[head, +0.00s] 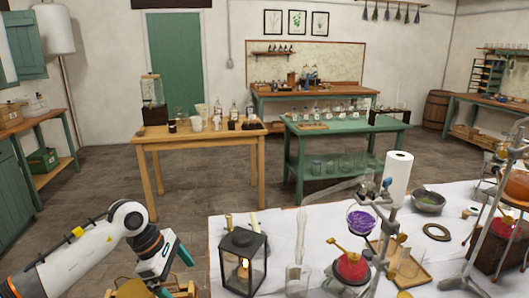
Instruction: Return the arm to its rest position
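My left arm comes in from the lower left, white with dark and orange joint rings. My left gripper (177,274) hangs in front of the left end of the white-covered table (222,228). Its two teal fingers are spread apart, and I see nothing held between them. The lower finger is partly cut off near the bottom edge of the view. My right arm and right gripper are not in view.
A black lantern (243,262) stands on the table's near left corner, close to the gripper. A glass beaker (298,279), flasks on stands, and a paper roll (397,180) are further right. A yellowish wooden object (130,289) lies below the gripper. Open floor (95,215) lies beyond.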

